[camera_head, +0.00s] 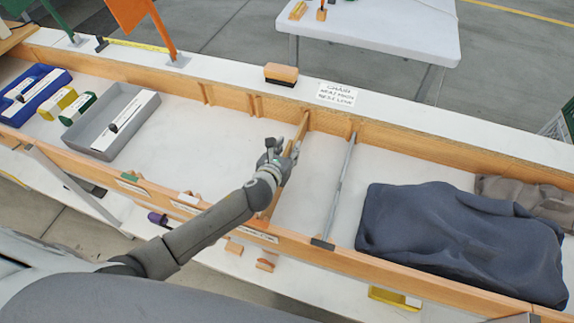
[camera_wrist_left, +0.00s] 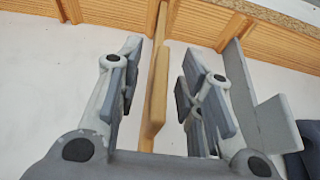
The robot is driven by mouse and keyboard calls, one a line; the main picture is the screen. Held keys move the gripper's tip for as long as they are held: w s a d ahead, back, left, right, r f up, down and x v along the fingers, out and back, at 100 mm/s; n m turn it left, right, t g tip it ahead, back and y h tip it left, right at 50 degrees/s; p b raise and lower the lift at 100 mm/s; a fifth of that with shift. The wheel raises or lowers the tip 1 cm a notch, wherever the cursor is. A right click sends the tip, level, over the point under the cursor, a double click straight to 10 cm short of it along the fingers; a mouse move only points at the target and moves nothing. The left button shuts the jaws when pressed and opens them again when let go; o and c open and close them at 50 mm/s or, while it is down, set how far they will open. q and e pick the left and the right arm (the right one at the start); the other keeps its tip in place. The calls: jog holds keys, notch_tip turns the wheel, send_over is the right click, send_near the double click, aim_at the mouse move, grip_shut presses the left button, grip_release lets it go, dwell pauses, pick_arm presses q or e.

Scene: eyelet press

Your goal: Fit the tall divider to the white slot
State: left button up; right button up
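A tall wooden divider (camera_head: 302,131) stands across the long wooden-walled tray, between its back and front walls. My left gripper (camera_head: 280,152) is over it, reaching in from the front. In the left wrist view my left gripper (camera_wrist_left: 163,90) is open, with its fingers on either side of the wooden divider (camera_wrist_left: 155,95) and visible gaps on both sides. My arm hides part of the divider in the head view. A grey divider (camera_head: 341,187) stands to the right; it also shows in the wrist view (camera_wrist_left: 255,100). I cannot make out which slot is white. My right gripper is not in view.
Dark folded cloth (camera_head: 460,235) fills the tray's right part. A grey bin (camera_head: 97,141) and a blue bin (camera_head: 57,76) stand at the left. A brush (camera_head: 281,74) and a sign (camera_head: 337,94) lie on the back ledge.

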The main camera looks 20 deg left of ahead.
pick_arm(q)
grip_shut()
dwell(0.3)
jog(key=shift+r, duration=0.15)
